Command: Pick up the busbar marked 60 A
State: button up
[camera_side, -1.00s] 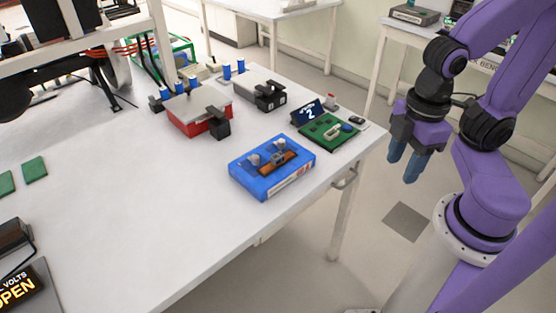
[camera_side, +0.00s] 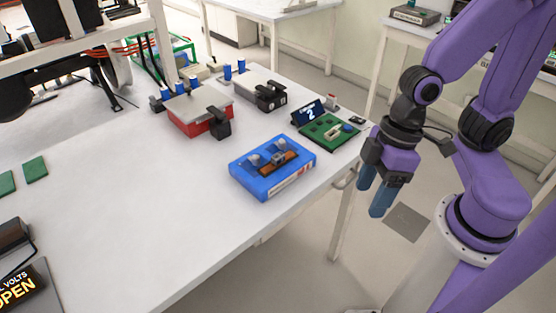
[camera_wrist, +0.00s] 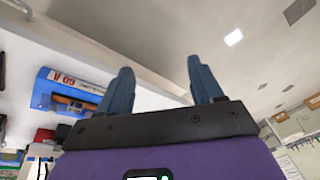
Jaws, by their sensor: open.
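A copper-coloured busbar (camera_side: 279,163) lies on top of a blue tray (camera_side: 246,181) near the right edge of the white table. Two grey posts stand beside the busbar. In the wrist view the blue tray (camera_wrist: 42,88) shows at the left, with an upside-down label on its side that seems to read 60 A, and the busbar (camera_wrist: 68,101) is partly visible. My gripper (camera_side: 372,198) is open and empty. It hangs past the table's right edge, to the right of the tray. Its two blue fingers (camera_wrist: 160,66) stand apart in the wrist view.
A red box (camera_side: 188,120) and a grey box (camera_side: 248,85), each with a black part, stand farther back. A green board (camera_side: 322,134) with a "2" sign (camera_side: 308,111) lies behind the tray. Green squares (camera_side: 36,169) lie at the left. The table's front middle is clear.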

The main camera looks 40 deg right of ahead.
jog(key=w+a+f+m+t+y, duration=0.2)
jog(key=w+a+f+m, duration=0.2)
jog(key=a, duration=0.1)
jog(key=m+t+h, duration=0.5)
jog(key=m+t, duration=0.1)
jog(key=t, duration=0.5)
send_near(281, 158)
jog(key=shift+w+a+f, duration=0.2)
jog(key=shift+a+f, duration=0.15)
jog(key=shift+f, duration=0.25)
jog(key=shift+w+d+r, duration=0.15)
jog(key=shift+w+d, duration=0.2)
jog(key=shift+x, duration=3.6)
jog(key=shift+w+r, duration=0.1)
jog(key=shift+r, duration=0.1)
